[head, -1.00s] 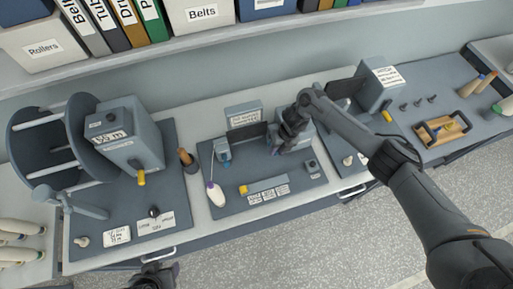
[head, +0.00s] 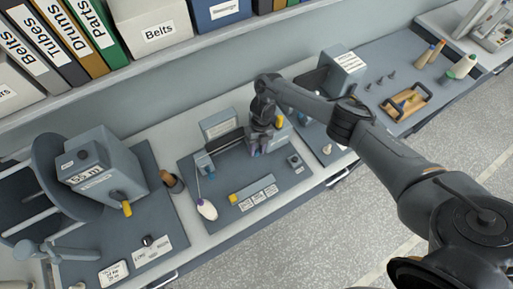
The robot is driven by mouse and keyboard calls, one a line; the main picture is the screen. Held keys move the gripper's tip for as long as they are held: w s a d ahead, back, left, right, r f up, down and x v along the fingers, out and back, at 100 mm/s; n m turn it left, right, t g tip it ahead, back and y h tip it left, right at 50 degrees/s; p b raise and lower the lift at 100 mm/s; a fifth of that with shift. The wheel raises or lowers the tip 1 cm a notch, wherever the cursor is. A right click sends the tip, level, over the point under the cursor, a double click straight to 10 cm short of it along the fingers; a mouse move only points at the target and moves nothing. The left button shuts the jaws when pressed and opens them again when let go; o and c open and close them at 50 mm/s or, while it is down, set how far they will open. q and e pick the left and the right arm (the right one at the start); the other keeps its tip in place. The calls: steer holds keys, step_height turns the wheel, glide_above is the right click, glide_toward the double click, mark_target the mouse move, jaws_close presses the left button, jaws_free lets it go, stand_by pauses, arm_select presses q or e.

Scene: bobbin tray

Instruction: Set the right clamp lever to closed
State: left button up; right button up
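The middle station is a dark grey plate (head: 222,222) with a small grey-blue clamp block (head: 204,163) at its left and another grey block (head: 283,134) at its right. My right gripper (head: 257,148) points down at the right block and covers much of it. The right clamp lever cannot be made out clearly; a small yellow piece (head: 279,121) shows just right of my gripper. I cannot tell whether my fingers touch anything or how far apart they are. My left gripper is not in view.
A white bobbin (head: 207,209) and a strip with a yellow end (head: 233,198) lie on the plate. A grey winder box (head: 103,172) stands left. A wooden tray (head: 405,103) lies at the right. A shelf with binders and boxes (head: 150,22) runs above.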

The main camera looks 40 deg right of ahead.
steer(key=o, duration=0.4)
steer(key=shift+c, duration=0.2)
steer(key=shift+w+d+r, duration=0.15)
steer(key=shift+r, duration=0.45)
steer(key=p+v, duration=0.2)
steer(key=v, duration=0.7)
steer(key=shift+r, duration=0.25)
steer(key=shift+d, duration=0.1)
